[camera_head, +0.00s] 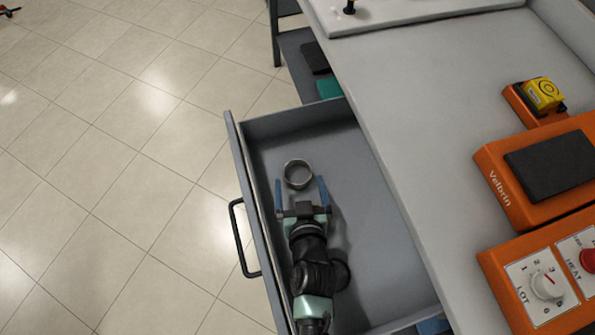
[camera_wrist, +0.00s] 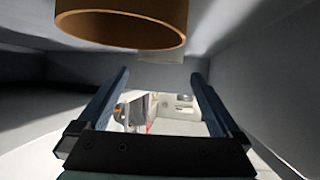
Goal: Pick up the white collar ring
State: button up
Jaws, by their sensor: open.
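The collar ring (camera_head: 298,188) is a short open ring inside the open drawer; it looks pale grey in the head view. In the wrist view a ring (camera_wrist: 120,33) looks tan-brown, fills the top left and is cut off by the upper edge. My gripper (camera_head: 301,181) reaches into the drawer with its two blue fingers apart. In the head view the fingertips lie either side of the ring's near part; I cannot tell their height relative to it. In the wrist view the open fingers (camera_wrist: 160,74) show nothing gripped between them.
The grey drawer (camera_head: 355,190) has raised walls around the ring and my arm, with a black handle (camera_head: 242,238) outside. The drawer floor right of the ring looks bare.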

aim_at(296, 163)
jog(key=x, duration=0.3)
jog(key=shift+w+f+b, duration=0.1)
jog(key=shift+f+b, duration=0.2)
jog(key=shift+f, duration=0.2)
jog(key=shift+w+a+f, duration=0.1)
jog(key=shift+w+f, duration=0.15)
jog(key=shift+w, duration=0.25)
jog(key=shift+c, duration=0.3)
jog(key=c, duration=1)
